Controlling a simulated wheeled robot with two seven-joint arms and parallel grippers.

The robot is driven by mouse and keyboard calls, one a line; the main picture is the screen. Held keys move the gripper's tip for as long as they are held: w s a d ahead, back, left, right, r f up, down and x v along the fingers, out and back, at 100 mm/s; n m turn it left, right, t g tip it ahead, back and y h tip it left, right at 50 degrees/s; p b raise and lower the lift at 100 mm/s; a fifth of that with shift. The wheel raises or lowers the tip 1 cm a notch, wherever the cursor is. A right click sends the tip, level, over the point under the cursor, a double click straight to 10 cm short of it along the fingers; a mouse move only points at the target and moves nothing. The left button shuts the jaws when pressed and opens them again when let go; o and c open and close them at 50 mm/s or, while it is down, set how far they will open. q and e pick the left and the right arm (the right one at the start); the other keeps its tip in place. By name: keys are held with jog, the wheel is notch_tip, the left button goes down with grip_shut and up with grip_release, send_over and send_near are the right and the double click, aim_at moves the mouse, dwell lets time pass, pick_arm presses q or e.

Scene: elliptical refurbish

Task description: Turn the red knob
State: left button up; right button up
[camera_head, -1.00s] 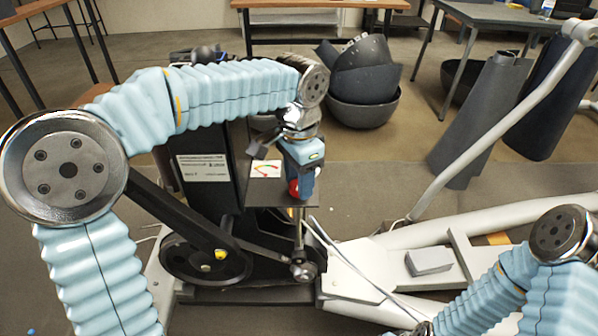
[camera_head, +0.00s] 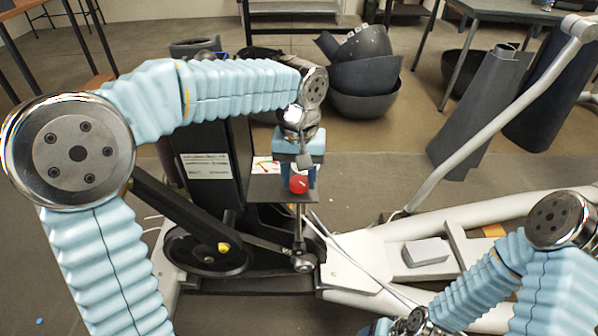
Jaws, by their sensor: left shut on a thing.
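The red knob (camera_head: 298,184) sits on the dark panel (camera_head: 268,188) of the elliptical machine, beside a small white dial label (camera_head: 265,165). A small light mark shows on the knob's face. My left gripper (camera_head: 299,176) comes down over the knob from above and behind. It is shut on the knob, and its fingers partly hide behind it. My right arm enters from the lower right. Its wrist (camera_head: 415,318) shows at the bottom edge, and its fingers are out of view.
The machine's black housing (camera_head: 208,175) stands left of the knob. Its pulley (camera_head: 208,252) and white frame (camera_head: 365,275) lie below. A grey block (camera_head: 427,252) rests on the frame. Dark bowls (camera_head: 363,100) are stacked on the floor behind.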

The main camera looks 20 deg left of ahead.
aim_at(299, 181)
pick_arm(q)
jog(key=n, duration=0.3)
jog(key=shift+n, duration=0.3)
jog(key=shift+n+p, duration=0.45)
jog(key=shift+n, duration=1.35)
jog(key=o, duration=1.1)
jog(key=shift+c, duration=0.2)
notch_tip(299, 181, up, 14)
jog(key=p, duration=0.1)
jog(key=shift+f+p, duration=0.15)
jog(key=shift+p, duration=0.25)
